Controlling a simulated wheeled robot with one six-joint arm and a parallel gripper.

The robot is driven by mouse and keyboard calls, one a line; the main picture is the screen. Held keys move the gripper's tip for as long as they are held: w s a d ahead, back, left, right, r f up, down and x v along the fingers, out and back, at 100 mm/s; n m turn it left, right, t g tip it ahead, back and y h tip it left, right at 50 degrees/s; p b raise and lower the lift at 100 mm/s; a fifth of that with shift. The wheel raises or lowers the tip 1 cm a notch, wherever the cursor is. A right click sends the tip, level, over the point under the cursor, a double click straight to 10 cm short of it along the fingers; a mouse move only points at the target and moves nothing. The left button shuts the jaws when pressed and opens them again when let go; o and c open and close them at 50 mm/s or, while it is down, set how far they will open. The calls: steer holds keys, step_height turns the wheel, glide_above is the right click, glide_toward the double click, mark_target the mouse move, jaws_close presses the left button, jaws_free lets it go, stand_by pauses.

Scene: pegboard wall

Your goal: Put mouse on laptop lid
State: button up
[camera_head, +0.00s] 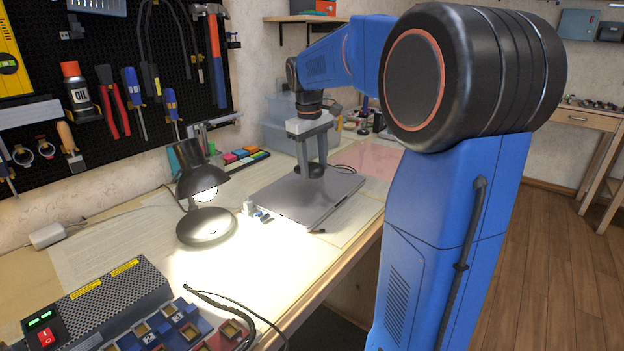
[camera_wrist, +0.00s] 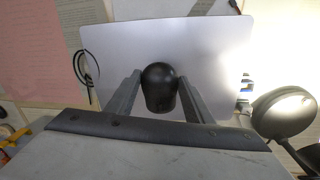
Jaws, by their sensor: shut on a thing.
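The mouse (camera_wrist: 159,86) is black and rounded. In the wrist view it sits between the two fingers of my gripper (camera_wrist: 158,92), which is shut on it. In the head view the mouse (camera_head: 312,171) is a small dark shape at the fingertips of my gripper (camera_head: 313,165). The closed grey laptop (camera_head: 300,197) lies flat on the workbench, and its lid (camera_wrist: 205,50) fills the wrist view's middle. The mouse is over the lid; I cannot tell whether it touches it.
A lit black desk lamp (camera_head: 205,222) stands left of the laptop. Small connectors (camera_head: 258,213) lie at the laptop's left edge. A black cable (camera_wrist: 84,68) curls by the lid. A power supply box (camera_head: 105,298) is at the front left. Papers cover the bench.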

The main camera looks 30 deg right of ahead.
mark_target(314, 177)
steer(key=shift+d+f, duration=0.1)
steer(key=shift+f, duration=1.95)
steer(key=o, duration=1.1)
steer(key=shift+f, duration=0.1)
steer(key=shift+c, duration=0.2)
steer(key=r, duration=0.8)
steer(key=a+r, duration=0.1)
steer(key=r, duration=0.3)
steer(key=shift+s+a+r, duration=0.1)
